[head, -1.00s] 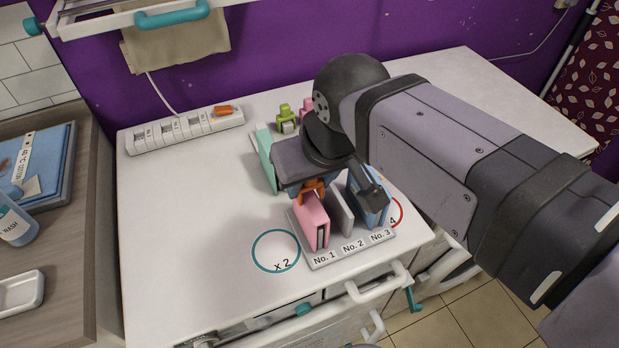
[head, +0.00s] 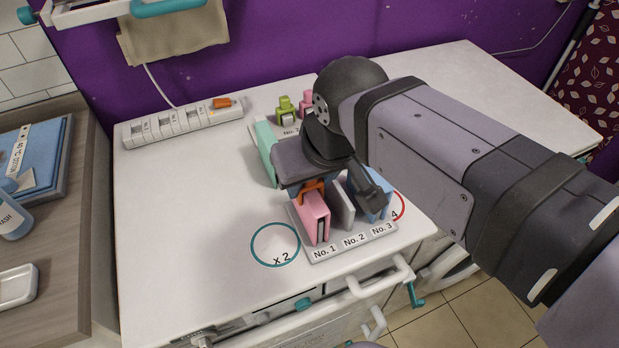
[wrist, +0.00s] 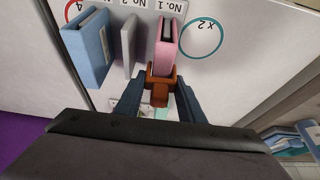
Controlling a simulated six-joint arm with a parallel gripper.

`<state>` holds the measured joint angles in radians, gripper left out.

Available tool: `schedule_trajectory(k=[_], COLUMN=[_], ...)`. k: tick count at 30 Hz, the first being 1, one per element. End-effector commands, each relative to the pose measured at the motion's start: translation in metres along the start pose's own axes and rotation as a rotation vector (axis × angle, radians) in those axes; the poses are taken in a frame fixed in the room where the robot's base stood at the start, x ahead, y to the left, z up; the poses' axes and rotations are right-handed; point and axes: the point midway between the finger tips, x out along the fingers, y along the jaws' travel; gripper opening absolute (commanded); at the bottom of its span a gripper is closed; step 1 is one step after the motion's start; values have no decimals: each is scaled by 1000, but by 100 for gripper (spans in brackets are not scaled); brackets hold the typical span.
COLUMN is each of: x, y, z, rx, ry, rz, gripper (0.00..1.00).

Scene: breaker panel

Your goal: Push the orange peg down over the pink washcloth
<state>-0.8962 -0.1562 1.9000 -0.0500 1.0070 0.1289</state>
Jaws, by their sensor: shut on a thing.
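The pink washcloth (head: 315,217) stands upright in the No. 1 place of a grey rack (head: 322,257) at the front of the white worktop. The orange peg (head: 311,188) sits at the top back edge of the washcloth; it also shows in the wrist view (wrist: 160,83). My gripper (wrist: 160,97) is shut on the orange peg, one finger on each side. The peg appears to straddle the cloth's edge, but how far down it reaches is partly hidden. In the head view my wrist covers the back of the rack.
A grey cloth (head: 343,206) and a blue cloth (head: 376,196) stand right of the pink one. A green cloth (head: 265,152) and green peg (head: 286,110) are behind. A power strip (head: 182,124) lies at the back left. The worktop's left part is clear.

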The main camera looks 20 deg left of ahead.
Motion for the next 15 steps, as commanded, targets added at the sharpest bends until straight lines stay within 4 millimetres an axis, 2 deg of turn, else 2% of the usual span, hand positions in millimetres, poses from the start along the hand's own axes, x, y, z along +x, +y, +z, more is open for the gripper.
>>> schedule_trajectory(k=[12,13,15], x=[8,8,8], y=[0,0,0], z=[3,3,3], rx=[0,0,0], ry=[0,0,0], rz=[0,0,0], gripper=[12,42,57])
